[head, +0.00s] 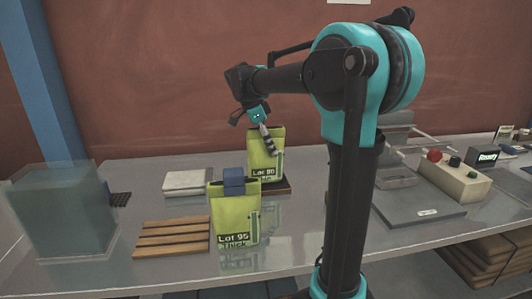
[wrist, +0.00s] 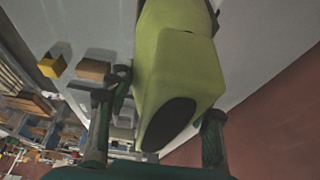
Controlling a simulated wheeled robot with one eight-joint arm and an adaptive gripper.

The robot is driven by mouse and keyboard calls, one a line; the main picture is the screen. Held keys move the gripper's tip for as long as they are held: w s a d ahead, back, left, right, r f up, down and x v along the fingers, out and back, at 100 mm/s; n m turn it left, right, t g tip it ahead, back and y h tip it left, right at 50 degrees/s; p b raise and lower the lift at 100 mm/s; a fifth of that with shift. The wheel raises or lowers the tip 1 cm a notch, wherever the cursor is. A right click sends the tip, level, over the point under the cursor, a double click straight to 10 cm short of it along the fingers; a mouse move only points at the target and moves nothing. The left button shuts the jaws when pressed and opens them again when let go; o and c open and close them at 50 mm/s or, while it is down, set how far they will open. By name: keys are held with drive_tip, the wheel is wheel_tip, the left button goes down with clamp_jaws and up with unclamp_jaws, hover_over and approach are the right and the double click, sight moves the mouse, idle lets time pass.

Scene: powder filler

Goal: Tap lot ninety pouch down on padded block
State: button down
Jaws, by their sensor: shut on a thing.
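The lot ninety pouch (head: 264,160) is yellow-green and stands upright behind the other pouch; its small label seems to read Lot 90. My gripper (head: 266,133) is shut on its upper part from above. In the wrist view the pouch (wrist: 180,65) lies between my fingers, with a dark oval opening at its near end. Its base is at or just above a thin brown board (head: 283,189); I cannot tell if they touch. A pale flat block (head: 187,182), likely the padded block, lies on the table to the left of the pouch.
A Lot 95 pouch (head: 235,215) with a blue clip stands in front. A slatted wooden rack (head: 172,237) lies left of it, and a clear box (head: 65,212) stands at far left. A machine with a control box (head: 455,179) reading Ready is at right.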

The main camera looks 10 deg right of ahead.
drive_tip(key=shift+f, duration=0.45)
drive_tip(key=shift+r, duration=1.4)
wheel_tip(320, 180, down, 3)
drive_tip(key=shift+r, duration=0.25)
